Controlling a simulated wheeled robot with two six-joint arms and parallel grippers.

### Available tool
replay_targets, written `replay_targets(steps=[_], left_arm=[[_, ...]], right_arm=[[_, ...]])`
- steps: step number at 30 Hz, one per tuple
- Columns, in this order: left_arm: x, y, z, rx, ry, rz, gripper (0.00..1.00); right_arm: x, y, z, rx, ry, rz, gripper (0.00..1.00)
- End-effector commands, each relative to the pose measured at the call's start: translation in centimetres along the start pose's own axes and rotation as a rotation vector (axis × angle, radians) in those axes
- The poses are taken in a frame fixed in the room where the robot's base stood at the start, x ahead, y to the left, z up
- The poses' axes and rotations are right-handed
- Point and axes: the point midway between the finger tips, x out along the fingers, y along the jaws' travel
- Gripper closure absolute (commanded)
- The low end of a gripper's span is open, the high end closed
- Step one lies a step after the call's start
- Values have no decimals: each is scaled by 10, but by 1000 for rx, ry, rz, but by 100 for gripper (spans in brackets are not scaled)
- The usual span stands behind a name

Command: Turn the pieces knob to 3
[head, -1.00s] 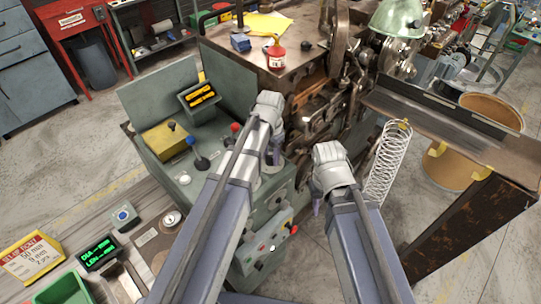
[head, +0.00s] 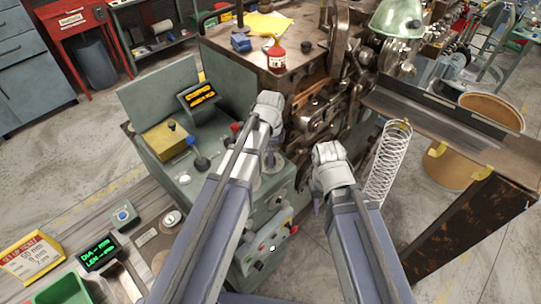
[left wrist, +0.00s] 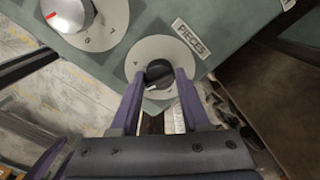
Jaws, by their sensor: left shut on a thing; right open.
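The pieces knob (left wrist: 158,72) is a small black knob on a round pale dial (left wrist: 138,58), beside a "PIECES" label (left wrist: 191,38) on the green panel in the left wrist view. My left gripper (left wrist: 158,82) is shut on this knob, one purple finger on each side. A small white mark shows at the knob's lower left. The dial's numbers are too small or covered to read surely. In the head view my left gripper (head: 272,158) reaches down onto the console, and the knob cannot be made out there. My right gripper (head: 317,206) is open and empty, in front of the machine.
A larger knob (left wrist: 70,14) with a red mark sits beside the pieces dial. A set-up ticket (head: 30,258) and a green display (head: 98,252) stand at the lower left. A tall wire spring (head: 388,165) stands right of my right gripper.

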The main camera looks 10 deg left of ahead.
Motion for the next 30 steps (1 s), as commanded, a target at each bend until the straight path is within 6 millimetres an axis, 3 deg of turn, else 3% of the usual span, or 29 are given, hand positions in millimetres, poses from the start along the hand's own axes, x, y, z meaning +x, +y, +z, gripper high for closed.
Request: replay_targets(steps=[20, 21, 28, 30], left_arm=[[0, 0, 0, 55, 0, 1, 100], [0, 0, 0, 55, 0, 1, 51], [0, 0, 0, 54, 0, 0, 26], [0, 0, 0, 54, 0, 0, 24]], right_arm=[[0, 0, 0, 0, 0, 0, 58], [0, 0, 0, 0, 0, 0, 58], [0, 0, 0, 0, 0, 0, 58], [0, 0, 0, 0, 0, 0, 58]])
